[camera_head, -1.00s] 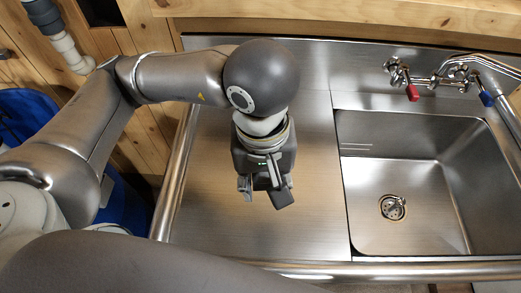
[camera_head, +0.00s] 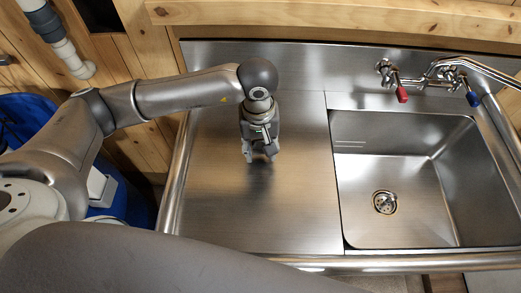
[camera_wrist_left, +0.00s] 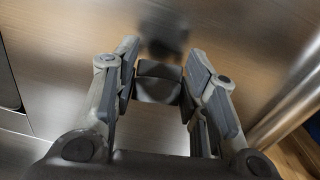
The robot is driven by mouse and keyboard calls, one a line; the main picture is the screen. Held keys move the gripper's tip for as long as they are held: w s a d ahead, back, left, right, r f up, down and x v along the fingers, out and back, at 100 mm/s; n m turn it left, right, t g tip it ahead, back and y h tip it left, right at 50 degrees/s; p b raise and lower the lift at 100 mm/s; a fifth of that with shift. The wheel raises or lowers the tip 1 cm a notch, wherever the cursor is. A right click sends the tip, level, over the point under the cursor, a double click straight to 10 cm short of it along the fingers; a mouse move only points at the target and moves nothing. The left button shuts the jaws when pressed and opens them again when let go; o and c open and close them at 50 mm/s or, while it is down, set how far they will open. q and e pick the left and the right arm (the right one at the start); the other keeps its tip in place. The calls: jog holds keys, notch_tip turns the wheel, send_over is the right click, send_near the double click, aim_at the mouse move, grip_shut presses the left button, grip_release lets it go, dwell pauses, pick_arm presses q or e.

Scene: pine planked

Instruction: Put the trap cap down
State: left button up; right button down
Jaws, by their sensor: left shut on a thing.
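My left gripper (camera_head: 261,155) points down over the bare steel counter to the left of the sink. It is shut on the trap cap (camera_wrist_left: 158,82), a small dark grey piece with a rounded edge, seen between the two fingers in the left wrist view, where the gripper (camera_wrist_left: 160,75) fills the lower half. In the head view the cap cannot be told apart from the fingers. A dark blur lies on the steel just beyond the cap. I cannot tell whether the cap touches the counter. My right gripper is out of view.
The steel drainboard (camera_head: 225,215) is clear around the gripper. The sink basin (camera_head: 405,180) with its drain (camera_head: 384,202) is to the right, with a tap (camera_head: 430,78) behind it. A raised rail (camera_head: 175,180) edges the counter's left side. A blue bin (camera_head: 25,115) stands left.

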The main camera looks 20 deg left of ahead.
aim_at(260, 149)
pick_arm(q)
notch_tip(260, 149, down, 2)
jog(key=shift+f+p, duration=0.1)
jog(key=shift+p, duration=0.45)
jog(key=shift+s+f, duration=0.1)
jog(key=shift+f, duration=0.15)
jog(key=shift+f+b, duration=0.25)
jog(key=shift+b, duration=0.15)
jog(key=o, duration=0.9)
jog(key=shift+o, duration=0.2)
jog(key=shift+r, duration=0.1)
